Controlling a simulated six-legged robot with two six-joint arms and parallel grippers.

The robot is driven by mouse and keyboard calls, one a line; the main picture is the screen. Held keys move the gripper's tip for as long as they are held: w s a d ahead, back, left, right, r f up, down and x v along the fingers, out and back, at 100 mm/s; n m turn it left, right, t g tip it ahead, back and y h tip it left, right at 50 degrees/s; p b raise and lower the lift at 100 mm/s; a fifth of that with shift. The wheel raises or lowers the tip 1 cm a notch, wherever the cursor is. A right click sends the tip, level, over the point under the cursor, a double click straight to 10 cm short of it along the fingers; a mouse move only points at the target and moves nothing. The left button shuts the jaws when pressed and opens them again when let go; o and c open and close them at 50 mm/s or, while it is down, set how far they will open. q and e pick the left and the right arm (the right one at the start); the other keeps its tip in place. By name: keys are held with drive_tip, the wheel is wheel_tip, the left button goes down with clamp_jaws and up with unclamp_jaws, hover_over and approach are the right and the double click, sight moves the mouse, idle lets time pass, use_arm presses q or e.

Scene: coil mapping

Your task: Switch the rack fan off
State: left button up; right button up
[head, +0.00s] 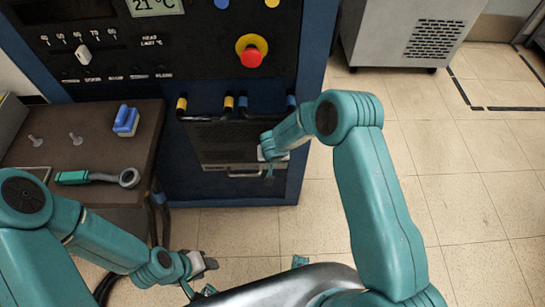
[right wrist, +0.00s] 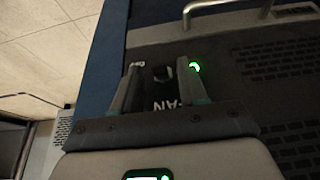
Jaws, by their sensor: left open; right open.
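The fan switch is a small dark knob (right wrist: 162,74) on the dark rack panel, in the right wrist view. A partly hidden label ending in "AN" (right wrist: 176,104) shows beside it, and a green lamp (right wrist: 196,67) is lit at its right. My right gripper (right wrist: 160,66) is open, its fingers on either side of the knob; I cannot tell whether they touch it. In the head view my right gripper (head: 270,160) is at the right part of the rack (head: 218,140), and the switch is hidden there. My left gripper (head: 206,265) is open and empty, low over the floor.
A brown bench (head: 95,155) at the left holds a blue-and-white block (head: 126,121), a green-handled tool (head: 98,177) and two small pegs. A red emergency button (head: 251,55) is on the panel above. A grey cabinet (head: 400,35) stands back right. Floor at right is clear.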

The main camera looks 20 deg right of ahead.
clamp_jaws()
drive_tip(key=shift+f+b, duration=0.25)
drive_tip(key=shift+b, duration=0.35)
use_arm(q)
drive_tip(key=w+a+f+b, duration=0.1)
drive_tip(key=w+f+b, duration=0.1)
drive_tip(key=f+b, duration=1)
drive_tip(key=w+f+t+b, duration=0.1)
drive_tip(key=w+f+b, duration=0.1)
drive_tip(key=f+b, duration=1.1)
drive_tip(key=shift+a+f+n+t+y, duration=0.3)
drive_tip(key=shift+a+f, duration=0.05)
drive_tip(key=shift+f, duration=0.2)
use_arm(e)
drive_tip(key=f+t+h, duration=0.1)
drive_tip(key=t, duration=0.2)
drive_tip(key=f+t+h, duration=0.1)
drive_tip(key=t, duration=0.2)
drive_tip(key=s+f+t, duration=0.1)
drive_tip(key=t, duration=0.2)
drive_tip(key=shift+a+f+t+h, duration=0.1)
drive_tip(key=shift+a+t+h, duration=0.1)
drive_tip(key=shift+t+h, duration=0.15)
unclamp_jaws()
